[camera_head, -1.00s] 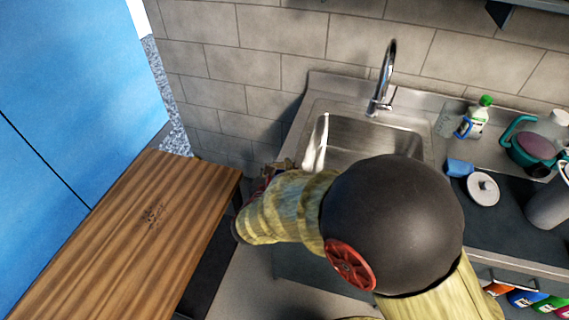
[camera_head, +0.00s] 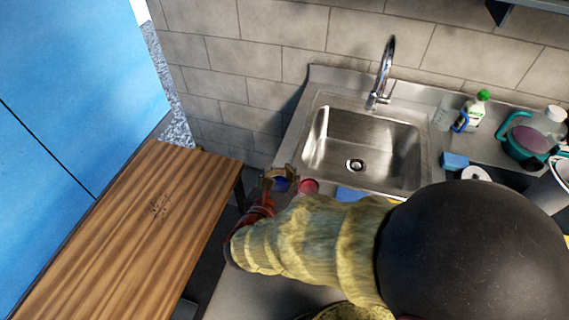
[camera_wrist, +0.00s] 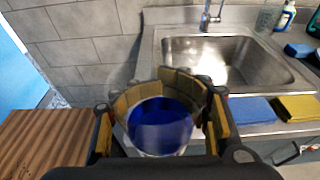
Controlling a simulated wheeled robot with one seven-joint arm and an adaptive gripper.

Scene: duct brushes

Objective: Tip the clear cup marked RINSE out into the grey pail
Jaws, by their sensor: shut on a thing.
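My gripper (camera_head: 279,174) is shut around a clear cup holding deep blue liquid, left of the sink at the counter's front edge. In the wrist view the gripper's (camera_wrist: 165,88) padded fingers wrap the far side of the cup (camera_wrist: 160,128), which I see into from above. The cup looks about upright. Its marking cannot be read. A grey, round-walled container (camera_head: 552,188), likely the pail, stands at the right edge of the head view, partly hidden by my arm and cut off by the frame.
An empty steel sink (camera_head: 365,145) with a tap (camera_head: 384,70) lies ahead. A blue cloth (camera_wrist: 250,109) and yellow cloth (camera_wrist: 299,107) lie at its front edge. A wooden table (camera_head: 140,225) is at left.

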